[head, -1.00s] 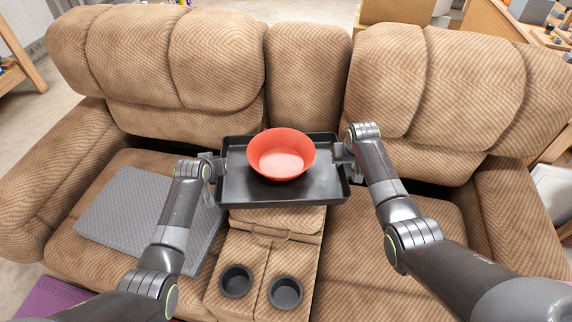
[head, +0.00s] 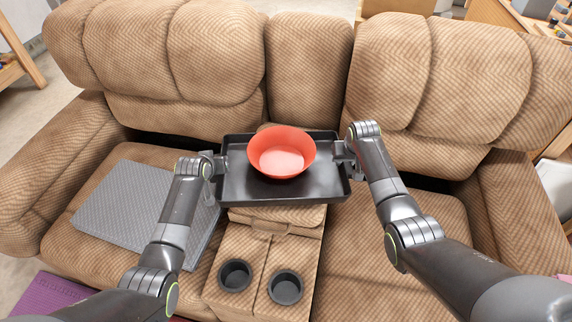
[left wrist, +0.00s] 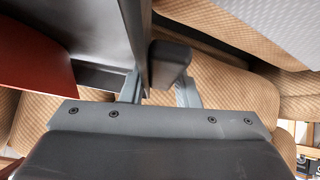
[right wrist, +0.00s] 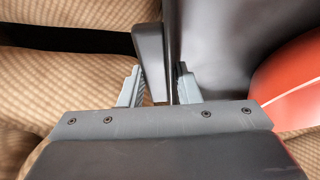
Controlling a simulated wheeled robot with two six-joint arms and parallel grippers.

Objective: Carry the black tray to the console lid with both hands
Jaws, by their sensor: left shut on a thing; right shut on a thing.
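The black tray (head: 240,190) is held level between my two grippers, above the back part of the console in the middle of the sofa. A red bowl (head: 282,155) sits upright in it. My left gripper (head: 216,166) is shut on the tray's left handle; the left wrist view shows the handle (left wrist: 170,62) between its fingers. My right gripper (head: 347,157) is shut on the right handle, which shows in the right wrist view (right wrist: 150,55). The console lid (head: 275,218) shows in front of and below the tray; its rear part is hidden. I cannot tell any gap between them.
Two dark cup holders (head: 235,275) are in the console's front. A grey textured mat (head: 130,210) lies on the left seat. The right seat (head: 345,250) is bare. The sofa backrest (head: 310,75) rises close behind the tray.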

